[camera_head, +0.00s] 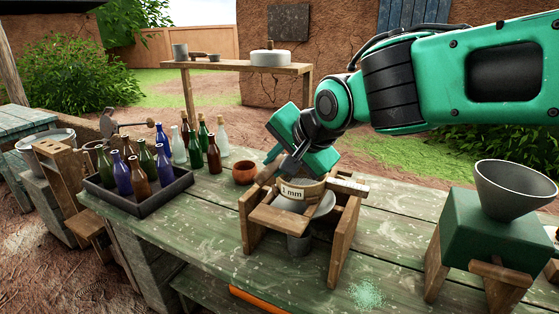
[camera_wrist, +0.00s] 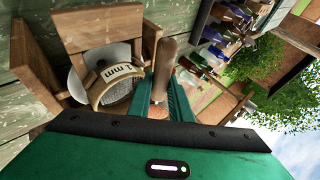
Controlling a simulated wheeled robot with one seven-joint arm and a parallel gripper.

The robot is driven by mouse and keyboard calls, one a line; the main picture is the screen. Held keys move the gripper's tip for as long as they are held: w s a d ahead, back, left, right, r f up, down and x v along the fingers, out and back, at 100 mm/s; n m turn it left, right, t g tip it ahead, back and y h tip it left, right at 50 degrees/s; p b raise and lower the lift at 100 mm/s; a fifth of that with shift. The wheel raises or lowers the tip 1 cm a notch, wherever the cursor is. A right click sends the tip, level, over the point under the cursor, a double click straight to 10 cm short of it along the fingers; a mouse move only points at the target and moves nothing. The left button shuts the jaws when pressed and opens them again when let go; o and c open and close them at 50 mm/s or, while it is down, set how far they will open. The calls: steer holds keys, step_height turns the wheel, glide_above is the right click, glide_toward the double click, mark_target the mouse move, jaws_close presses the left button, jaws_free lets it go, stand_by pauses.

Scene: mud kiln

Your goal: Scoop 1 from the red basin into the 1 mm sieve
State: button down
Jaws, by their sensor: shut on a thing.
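The sieve (camera_head: 298,190), a round wooden ring labelled "1 mm", sits in a wooden stand (camera_head: 340,240) on the green table. It also shows in the wrist view (camera_wrist: 112,88), with its mesh visible inside the ring. My gripper (camera_head: 272,172) is low over the sieve's far left side, tilted. In the wrist view my gripper (camera_wrist: 162,88) is shut on a brown wooden handle (camera_wrist: 168,55), beside the sieve. Whether this is the scoop, and whether it carries anything, I cannot tell. A small reddish-brown bowl (camera_head: 245,172) stands left of the stand; I cannot tell whether it is the red basin.
A dark tray (camera_head: 150,205) of coloured bottles stands at the left, with loose bottles behind it. A green box with a grey funnel (camera_head: 515,190) stands at the right. A metal cup (camera_head: 299,244) is under the sieve. Pale green grains (camera_head: 367,294) lie near the front edge.

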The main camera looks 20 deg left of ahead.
steer(key=y, duration=0.1)
steer(key=m+y, duration=0.1)
steer(key=y, duration=0.1)
steer(key=d+t+y, duration=0.1)
steer(key=y, duration=0.1)
steer(key=shift+d+f, duration=0.1)
steer(key=shift+f, duration=0.15)
